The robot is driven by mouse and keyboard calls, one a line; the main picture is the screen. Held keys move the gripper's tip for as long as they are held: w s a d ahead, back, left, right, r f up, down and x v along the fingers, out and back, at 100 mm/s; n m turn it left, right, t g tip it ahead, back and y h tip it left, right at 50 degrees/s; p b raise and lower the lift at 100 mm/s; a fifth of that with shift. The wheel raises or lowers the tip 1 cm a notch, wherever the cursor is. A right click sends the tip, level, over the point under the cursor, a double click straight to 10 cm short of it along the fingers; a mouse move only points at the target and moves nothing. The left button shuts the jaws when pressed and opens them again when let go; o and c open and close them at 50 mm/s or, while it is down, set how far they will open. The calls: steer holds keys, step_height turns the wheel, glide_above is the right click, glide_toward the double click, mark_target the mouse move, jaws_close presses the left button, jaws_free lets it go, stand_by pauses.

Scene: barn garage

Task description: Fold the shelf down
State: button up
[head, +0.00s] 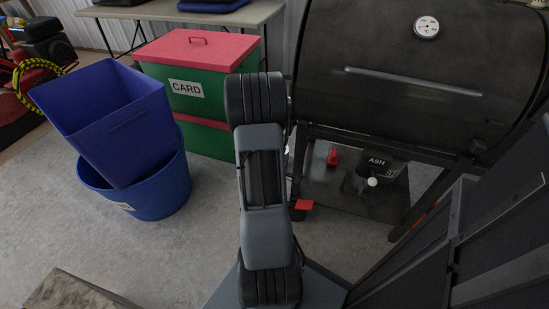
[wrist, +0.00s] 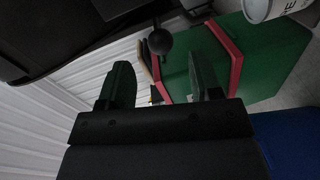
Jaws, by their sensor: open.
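The black barrel grill (head: 420,75) with a round dial and a long bar handle stands at the right in the head view. I cannot clearly pick out its folding shelf; my arm covers the grill's left end. In the wrist view my gripper (wrist: 160,78) is open, with nothing between its fingers. A black ball knob (wrist: 159,42) on a short stem shows just beyond the fingertips, roughly midway between them. A dark surface (wrist: 45,30) fills the upper left there; I cannot tell whether it is the shelf or the grill body. The gripper is hidden in the head view.
A green box with a red lid (head: 200,85), labelled CARD, stands left of my arm; green and red also show in the wrist view (wrist: 240,60). A blue tub (head: 150,190) holds a tilted blue bin (head: 110,120). An ASH bucket (head: 375,170) sits below the grill.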

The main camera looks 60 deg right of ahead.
steer(key=p+v, duration=0.7)
steer(key=p, duration=0.2)
steer(key=shift+a, duration=0.15)
steer(key=shift+s, duration=0.1)
stand_by(0.4)
